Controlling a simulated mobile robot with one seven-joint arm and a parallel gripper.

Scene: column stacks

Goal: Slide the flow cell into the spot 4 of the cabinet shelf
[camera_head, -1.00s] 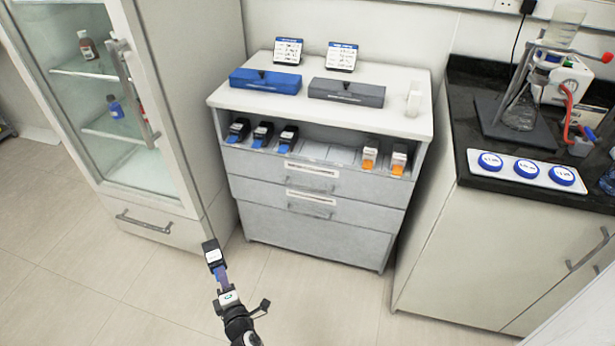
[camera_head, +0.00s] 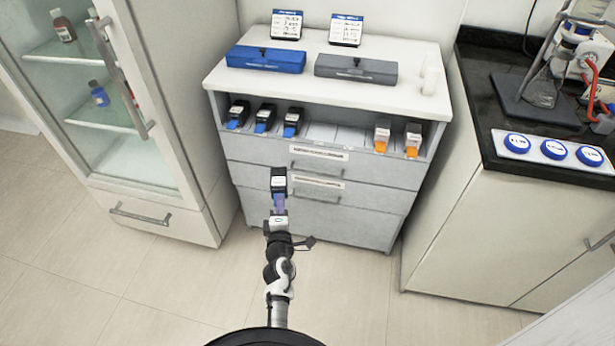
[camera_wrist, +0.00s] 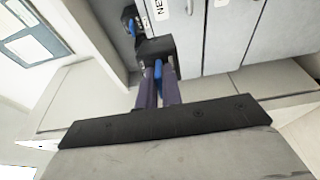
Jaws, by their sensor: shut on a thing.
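My gripper (camera_head: 279,205) is shut on a flow cell (camera_head: 278,178), a black box with a white label and a blue end. It is held in front of the cabinet drawers, below the shelf in the picture. In the wrist view, the flow cell (camera_wrist: 156,50) sits at the tips of the purple fingers. The cabinet shelf (camera_head: 335,135) holds several flow cells: black and blue ones at its left, including one (camera_head: 291,122) nearest the middle, and white and orange ones at its right, such as this one (camera_head: 382,136). The middle of the shelf is bare. Spot numbers are too small to read.
A blue case (camera_head: 266,59) and a grey case (camera_head: 355,68) lie on the cabinet top, with two label stands behind. A glass-door fridge (camera_head: 150,190) stands at left, a dark-topped counter (camera_head: 490,120) at right. The floor in front is clear.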

